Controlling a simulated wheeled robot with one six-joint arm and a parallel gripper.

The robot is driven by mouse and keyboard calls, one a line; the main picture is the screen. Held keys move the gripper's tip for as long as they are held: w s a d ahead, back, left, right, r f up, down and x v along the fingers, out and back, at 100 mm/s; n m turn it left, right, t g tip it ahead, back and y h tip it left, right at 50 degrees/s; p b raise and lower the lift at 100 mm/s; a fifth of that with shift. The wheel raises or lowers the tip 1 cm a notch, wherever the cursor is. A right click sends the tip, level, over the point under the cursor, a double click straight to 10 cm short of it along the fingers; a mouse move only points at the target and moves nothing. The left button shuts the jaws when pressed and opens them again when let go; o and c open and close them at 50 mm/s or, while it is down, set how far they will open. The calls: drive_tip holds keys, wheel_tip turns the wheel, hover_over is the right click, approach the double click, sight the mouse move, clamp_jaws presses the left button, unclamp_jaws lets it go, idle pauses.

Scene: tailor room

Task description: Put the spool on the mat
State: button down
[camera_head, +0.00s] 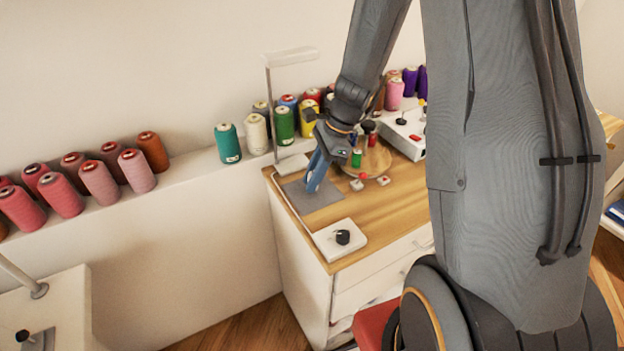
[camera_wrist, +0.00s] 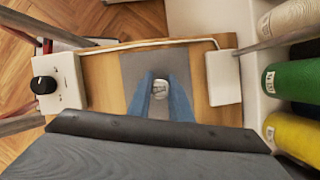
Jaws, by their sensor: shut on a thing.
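The grey mat (camera_head: 322,199) lies flat on the wooden table top; it also shows in the wrist view (camera_wrist: 140,66). My gripper (camera_head: 313,187) points down over the mat, its blue fingers low and close to it. In the wrist view, the gripper (camera_wrist: 160,92) is shut on a small spool (camera_wrist: 160,86), whose pale round end shows between the fingertips. Most of this spool is hidden by the fingers, and it cannot be made out in the head view. I cannot tell whether it touches the mat.
A white box with a black knob (camera_head: 340,240) stands at the table's front corner. A round wooden board (camera_head: 377,163) with small spools is right of the gripper. Large thread cones (camera_head: 256,133) line the ledge behind. A thin metal stand (camera_head: 270,110) rises beside the mat.

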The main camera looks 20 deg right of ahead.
drive_tip(key=shift+f, duration=0.45)
drive_tip(key=shift+f, duration=0.1)
drive_tip(key=c, duration=1.6)
unclamp_jaws()
drive_tip(key=b+v, duration=0.1)
drive_tip(key=v, duration=1.1)
drive_tip(key=shift+s+a+f+n+h, duration=0.5)
drive_tip(key=shift+s+a+n+h, duration=0.25)
drive_tip(key=shift+s+n, duration=2.15)
drive_tip(key=shift+s+a+f+n+h, duration=0.45)
drive_tip(key=shift+s+a+n+h, duration=0.3)
drive_tip(key=shift+s+n, duration=2.1)
drive_tip(key=shift+s+a+f+n+h, duration=0.65)
drive_tip(key=shift+s+n, duration=1.4)
drive_tip(key=shift+n, duration=1.6)
